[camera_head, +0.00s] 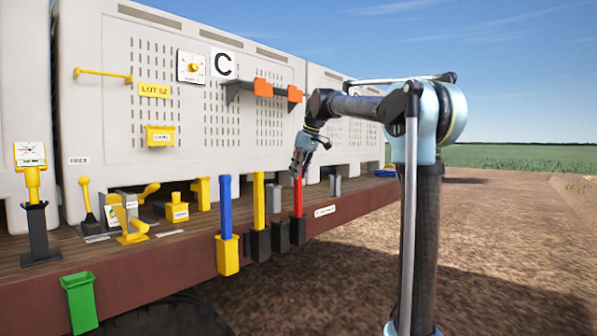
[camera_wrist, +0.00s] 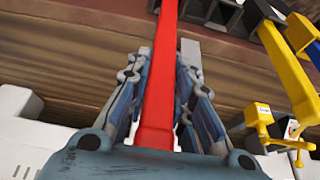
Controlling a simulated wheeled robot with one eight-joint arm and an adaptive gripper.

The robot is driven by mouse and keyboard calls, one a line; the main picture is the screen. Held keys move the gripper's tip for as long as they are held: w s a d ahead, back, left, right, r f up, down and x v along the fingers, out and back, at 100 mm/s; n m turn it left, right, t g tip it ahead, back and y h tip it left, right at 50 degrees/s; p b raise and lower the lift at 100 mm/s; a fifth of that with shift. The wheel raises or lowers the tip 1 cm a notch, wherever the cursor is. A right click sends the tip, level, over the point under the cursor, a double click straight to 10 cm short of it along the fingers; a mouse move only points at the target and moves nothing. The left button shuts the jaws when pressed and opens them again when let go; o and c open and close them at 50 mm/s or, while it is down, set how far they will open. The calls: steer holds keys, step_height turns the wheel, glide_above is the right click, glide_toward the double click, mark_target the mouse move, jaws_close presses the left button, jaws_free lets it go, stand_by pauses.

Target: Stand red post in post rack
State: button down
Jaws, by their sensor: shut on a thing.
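The red post (camera_head: 298,199) is upright, and my gripper (camera_head: 299,168) is shut around its upper part. In the wrist view the red post (camera_wrist: 160,75) runs between both fingers (camera_wrist: 160,100) and out past the top edge. The post rack shows as a row of dark sockets (camera_head: 280,236) on the trailer's side edge. The red post's lower end meets the rightmost dark socket (camera_head: 298,231) in the head view; I cannot tell how deep it sits. A yellow post (camera_head: 259,198) stands in the left dark socket (camera_head: 260,246). The middle socket looks empty.
A blue post (camera_head: 225,205) stands in a yellow socket (camera_head: 228,256) left of the rack. Yellow-handled fixtures (camera_head: 132,220) crowd the deck further left. A white crate wall (camera_head: 120,110) rises behind. A grey block (camera_head: 335,186) is to the right. The ground at right is open.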

mark_target(300, 179)
steer(key=shift+f, duration=3)
steer(key=c, duration=1.3)
jaws_free()
